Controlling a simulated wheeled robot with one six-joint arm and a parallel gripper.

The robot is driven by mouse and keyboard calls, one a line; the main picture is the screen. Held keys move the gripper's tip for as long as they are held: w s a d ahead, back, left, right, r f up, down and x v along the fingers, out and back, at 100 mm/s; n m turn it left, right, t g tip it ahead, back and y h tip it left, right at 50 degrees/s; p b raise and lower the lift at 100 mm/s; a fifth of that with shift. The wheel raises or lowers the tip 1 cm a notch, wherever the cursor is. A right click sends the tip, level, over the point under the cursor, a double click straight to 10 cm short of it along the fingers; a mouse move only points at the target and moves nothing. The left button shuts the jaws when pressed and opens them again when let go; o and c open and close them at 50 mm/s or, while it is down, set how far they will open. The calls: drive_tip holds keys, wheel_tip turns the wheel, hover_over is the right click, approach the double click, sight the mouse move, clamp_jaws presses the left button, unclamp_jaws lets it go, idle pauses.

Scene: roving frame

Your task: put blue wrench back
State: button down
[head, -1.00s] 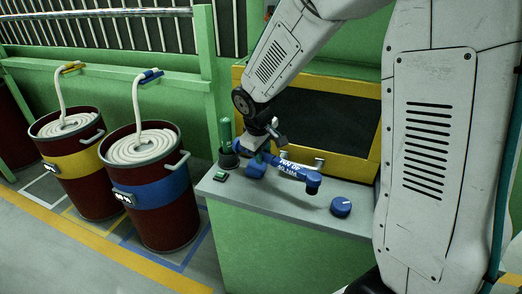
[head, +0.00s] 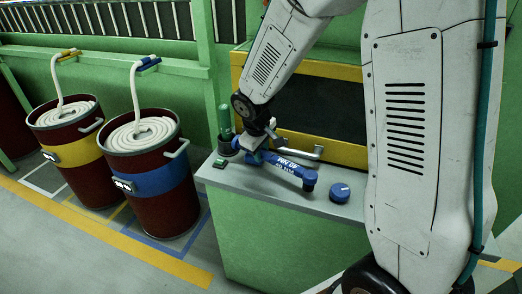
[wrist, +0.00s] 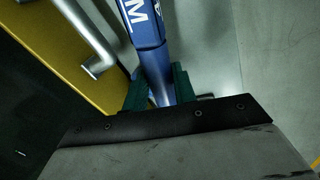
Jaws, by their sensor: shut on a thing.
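The blue wrench (head: 290,168) has white lettering and lies roughly level, low over or on the grey counter top (head: 262,190). I cannot tell whether it touches the counter. My gripper (head: 257,153) is shut on the wrench near its left end in the head view, and the arm partly hides that end. In the wrist view, the dark green fingers (wrist: 158,88) are closed on both sides of the blue shaft (wrist: 142,25).
A blue round knob (head: 340,193) stands right of the wrench. A green upright cylinder (head: 225,122) and a small green box (head: 220,163) are at the left. A yellow-framed dark panel (head: 320,105) with a metal handle is behind. Two banded barrels (head: 148,208) stand left on the floor.

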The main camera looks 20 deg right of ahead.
drive_tip(key=shift+s+a+n+t+y, duration=0.15)
drive_tip(key=shift+s+a+n, duration=0.5)
drive_tip(key=shift+a, duration=0.25)
drive_tip(key=shift+s+a+n+t+y, duration=0.15)
drive_tip(key=shift+s+a+n, duration=0.25)
drive_tip(key=shift+a+n, duration=0.4)
drive_tip(key=shift+s+d, duration=0.1)
drive_tip(key=shift+s, duration=0.15)
drive_tip(key=shift+f, duration=1.45)
idle(0.4)
drive_tip(key=c, duration=1.1)
unclamp_jaws()
drive_tip(key=shift+o, duration=0.2)
wheel_tip(320, 180, up, 8)
